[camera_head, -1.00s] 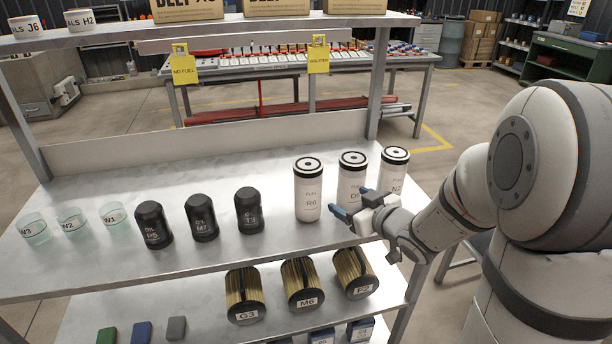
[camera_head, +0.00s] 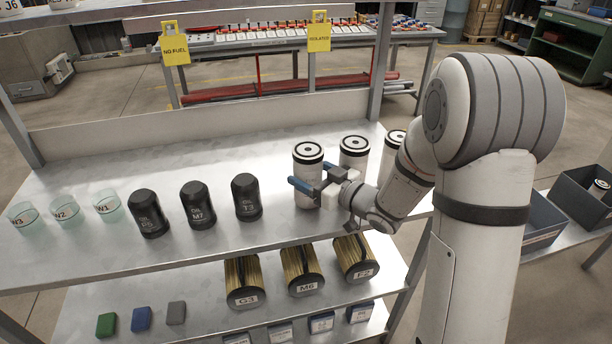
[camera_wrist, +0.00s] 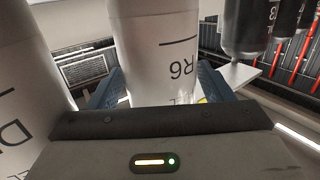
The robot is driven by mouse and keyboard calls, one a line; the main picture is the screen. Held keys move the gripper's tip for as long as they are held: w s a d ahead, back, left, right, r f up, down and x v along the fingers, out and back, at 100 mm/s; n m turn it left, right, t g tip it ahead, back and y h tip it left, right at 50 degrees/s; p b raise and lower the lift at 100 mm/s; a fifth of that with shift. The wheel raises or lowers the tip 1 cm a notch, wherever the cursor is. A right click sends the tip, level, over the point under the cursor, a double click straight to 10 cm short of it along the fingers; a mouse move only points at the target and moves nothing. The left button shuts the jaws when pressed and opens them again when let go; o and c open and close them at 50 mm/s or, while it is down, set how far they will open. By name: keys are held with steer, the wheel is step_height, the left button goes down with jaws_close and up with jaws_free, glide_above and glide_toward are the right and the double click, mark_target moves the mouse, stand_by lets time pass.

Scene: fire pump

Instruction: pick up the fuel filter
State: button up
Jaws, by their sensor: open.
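Three white fuel filters with black-ringed tops stand upright at the right of the upper shelf. The left one, the R6 fuel filter (camera_head: 308,172), has my gripper (camera_head: 312,188) at its front. In the wrist view, the R6 filter (camera_wrist: 155,55) stands between my two blue fingers, one on each side. The fingers are open; whether they touch it I cannot tell. The middle fuel filter (camera_head: 354,152) stands just right of R6 and shows close by in the wrist view (camera_wrist: 25,100). The right fuel filter (camera_head: 394,142) is partly hidden by my arm.
Black oil filters (camera_head: 198,205) and glass cups (camera_head: 66,211) stand left on the metal shelf (camera_head: 170,165). Pleated filters (camera_head: 302,277) and small boxes lie on the lower shelf. Yellow tags (camera_head: 319,38) hang above the back. Open bins (camera_head: 585,195) are at the right.

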steer(key=shift+w+a, duration=0.3)
steer(key=shift+a, duration=0.05)
steer(key=c, duration=1.1)
